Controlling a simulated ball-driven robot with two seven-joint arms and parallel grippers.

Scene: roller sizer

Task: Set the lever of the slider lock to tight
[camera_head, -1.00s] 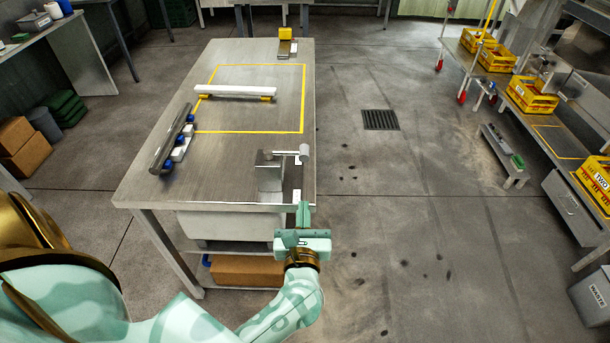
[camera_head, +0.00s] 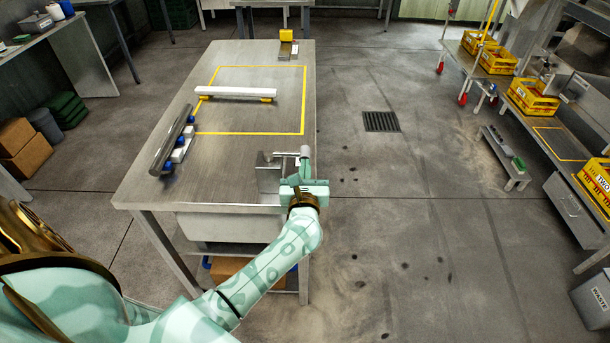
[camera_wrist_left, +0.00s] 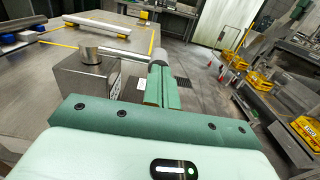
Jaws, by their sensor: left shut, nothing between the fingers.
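The slider lock is a grey metal block (camera_head: 268,180) at the near right corner of the steel table. Its lever (camera_head: 285,154) lies across the top and ends in a pale round knob (camera_head: 304,151) at the table's right edge. In the left wrist view the block (camera_wrist_left: 85,82), its round pivot and the lever (camera_wrist_left: 125,54) show at left. My left gripper (camera_head: 305,163) is shut and empty, its fingers (camera_wrist_left: 160,72) right at the knob end on the near side. I cannot tell whether they touch. The fingers partly hide the knob. My right gripper is out of view.
Open floor lies to the right, with a drain grate (camera_head: 380,121). Yellow crates (camera_head: 531,97) stand on a bench farther right.

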